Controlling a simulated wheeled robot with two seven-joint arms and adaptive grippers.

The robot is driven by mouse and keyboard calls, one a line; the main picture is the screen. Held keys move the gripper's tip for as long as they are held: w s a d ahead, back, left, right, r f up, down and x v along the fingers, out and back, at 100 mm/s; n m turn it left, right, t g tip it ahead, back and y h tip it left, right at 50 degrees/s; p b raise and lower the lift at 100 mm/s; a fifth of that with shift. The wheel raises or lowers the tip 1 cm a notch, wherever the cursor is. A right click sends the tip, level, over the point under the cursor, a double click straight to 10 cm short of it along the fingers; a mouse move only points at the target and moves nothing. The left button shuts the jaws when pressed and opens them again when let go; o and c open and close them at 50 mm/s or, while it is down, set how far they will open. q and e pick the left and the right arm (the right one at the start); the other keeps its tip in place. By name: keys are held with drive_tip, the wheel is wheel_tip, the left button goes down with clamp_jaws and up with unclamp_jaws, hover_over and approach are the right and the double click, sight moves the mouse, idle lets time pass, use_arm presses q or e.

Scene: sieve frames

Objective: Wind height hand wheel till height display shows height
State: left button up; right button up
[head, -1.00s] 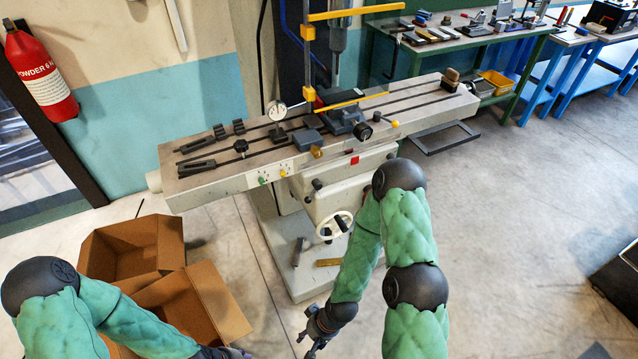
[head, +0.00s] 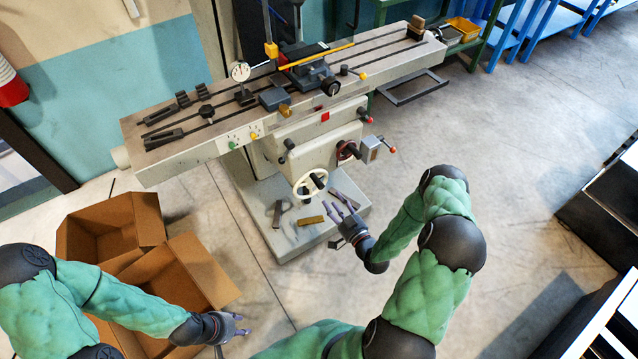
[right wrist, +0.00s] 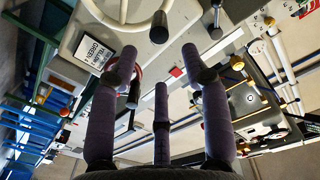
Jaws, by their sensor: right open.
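A white hand wheel (head: 310,183) with dark handles sits on the front of the grey milling machine (head: 300,150), below its table. Part of its rim shows at the top of the right wrist view (right wrist: 121,22). My right gripper (head: 342,207) is open and empty, just right of and below the wheel, apart from it. Its three spread fingers (right wrist: 160,62) point at the machine in the right wrist view. My left gripper (head: 242,325) is low at the left, open and empty, beside a cardboard box. I cannot make out a height display or any reading.
A smaller dark, red-rimmed wheel (head: 346,151) and a grey box (head: 370,148) with a lever are right of the white wheel. Loose bars lie on the machine's base (head: 290,240). Open cardboard boxes (head: 215,275) stand at left.

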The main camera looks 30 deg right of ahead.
sight(322, 187)
drive_tip(key=w, duration=0.3)
drive_tip(key=w+b, duration=0.1)
drive_tip(key=w, duration=0.2)
drive_tip(key=w+b, duration=0.1)
drive_tip(key=w, duration=0.2)
drive_tip(key=shift+a+f, duration=0.1)
drive_tip(key=shift+a, duration=0.2)
drive_tip(key=shift+w, duration=0.6)
clamp_jaws()
